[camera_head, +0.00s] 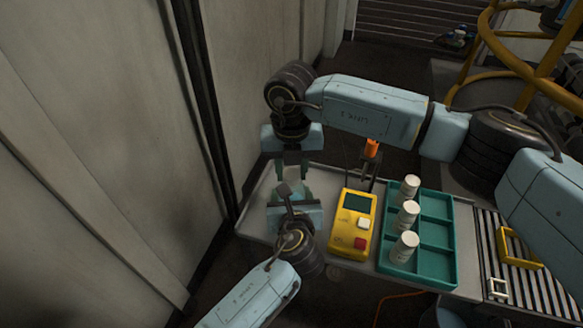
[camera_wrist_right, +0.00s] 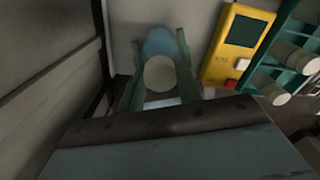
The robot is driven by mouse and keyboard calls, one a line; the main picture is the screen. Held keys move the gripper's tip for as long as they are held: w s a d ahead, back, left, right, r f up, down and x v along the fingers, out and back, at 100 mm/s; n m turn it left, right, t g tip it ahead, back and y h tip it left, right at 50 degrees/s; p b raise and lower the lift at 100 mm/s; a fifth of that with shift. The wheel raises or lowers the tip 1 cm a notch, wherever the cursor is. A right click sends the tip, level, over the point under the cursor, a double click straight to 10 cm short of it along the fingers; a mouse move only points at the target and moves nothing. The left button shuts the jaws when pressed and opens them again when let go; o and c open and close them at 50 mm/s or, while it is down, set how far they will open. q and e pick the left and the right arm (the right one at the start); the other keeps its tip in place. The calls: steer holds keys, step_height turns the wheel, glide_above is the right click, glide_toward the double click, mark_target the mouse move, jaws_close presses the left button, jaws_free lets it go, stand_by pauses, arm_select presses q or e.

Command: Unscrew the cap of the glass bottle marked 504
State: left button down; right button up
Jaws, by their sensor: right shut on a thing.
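My right gripper (camera_head: 292,168) points down over the left end of the table and is shut. In the right wrist view, its green fingers (camera_wrist_right: 158,80) flank a pale round cap (camera_wrist_right: 159,73), seen from above. A bluish shape shows just behind the cap; I cannot tell whether it is bottle glass. The bottle below is hidden by the grippers, and no 504 mark is readable. My left gripper (camera_head: 289,194) reaches in from below, close under the right one. Its fingertips are too covered to show whether they are open or shut.
A yellow device (camera_head: 355,215) with a dark screen and white and red buttons stands right of the grippers. A teal compartment tray (camera_head: 450,238) holds three white containers (camera_head: 404,247). A slatted conveyor (camera_head: 520,280) lies further right. A grey wall (camera_head: 120,130) rises close on the left.

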steer(key=n, duration=0.9)
steer(key=shift+n, duration=0.3)
steer(key=n, duration=0.3)
steer(key=shift+n, duration=0.4)
steer(key=n, duration=0.3)
steer(key=shift+n, duration=0.4)
steer(key=n, duration=0.3)
steer(key=shift+n, duration=0.3)
steer(key=n, duration=0.5)
steer(key=shift+r+n, duration=0.1)
steer(key=shift+n, duration=0.2)
steer(key=n, duration=0.3)
steer(key=shift+n, duration=0.4)
steer(key=n, duration=0.4)
